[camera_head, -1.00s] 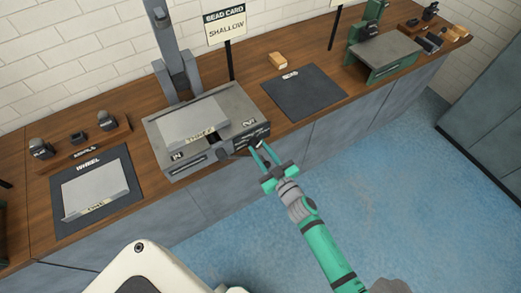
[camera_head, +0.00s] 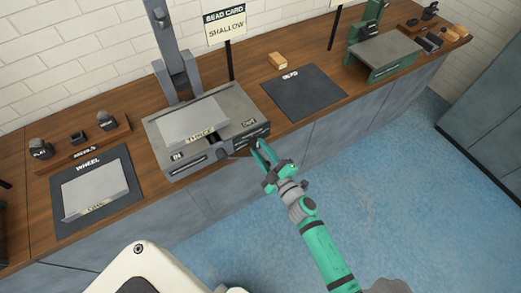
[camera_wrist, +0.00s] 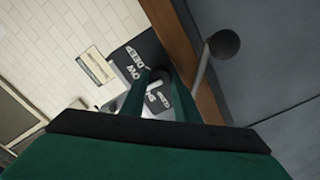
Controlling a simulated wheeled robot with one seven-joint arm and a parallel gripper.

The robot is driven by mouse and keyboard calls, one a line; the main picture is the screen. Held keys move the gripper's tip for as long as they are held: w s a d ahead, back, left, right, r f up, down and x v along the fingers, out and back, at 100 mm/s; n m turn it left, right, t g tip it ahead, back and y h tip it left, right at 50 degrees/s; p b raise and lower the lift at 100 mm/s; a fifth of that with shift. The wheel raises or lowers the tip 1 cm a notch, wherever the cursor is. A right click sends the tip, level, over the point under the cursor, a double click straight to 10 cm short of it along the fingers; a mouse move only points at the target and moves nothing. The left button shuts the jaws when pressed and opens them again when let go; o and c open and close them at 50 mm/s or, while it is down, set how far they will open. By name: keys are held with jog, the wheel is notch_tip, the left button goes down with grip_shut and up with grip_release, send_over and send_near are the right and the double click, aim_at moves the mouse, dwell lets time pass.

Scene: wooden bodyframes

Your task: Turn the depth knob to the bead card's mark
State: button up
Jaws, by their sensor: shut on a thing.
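The bead card (camera_head: 225,27) stands on a post behind the grey machine (camera_head: 175,165) and reads SHALLOW. The depth knob (camera_wrist: 157,76) is a small dark part on the machine's dark front panel, between my fingers in the wrist view. My gripper (camera_head: 260,144) is shut on it at the right end of the machine's front, and its fingers also show in the wrist view (camera_wrist: 160,88). The fingers mostly hide the knob in the head view. White letters, partly covered, surround it in the wrist view; its exact setting cannot be read.
A dark ball on a grey rod (camera_wrist: 222,44) stands close beside my fingers in the wrist view. A dark mat (camera_head: 303,92) and a wooden block (camera_head: 278,60) lie to the right. A WHEEL mat (camera_head: 125,205) holding a metal sheet (camera_head: 95,190) lies to the left.

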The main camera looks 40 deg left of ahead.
jog(key=shift+s+n, duration=0.1)
jog(key=shift+n, duration=0.2)
jog(key=o, duration=1)
jog(key=shift+o, duration=0.2)
jog(key=shift+d, duration=0.15)
jog(key=shift+d, duration=0.3)
jog(key=v, duration=1)
jog(key=shift+s, duration=0.1)
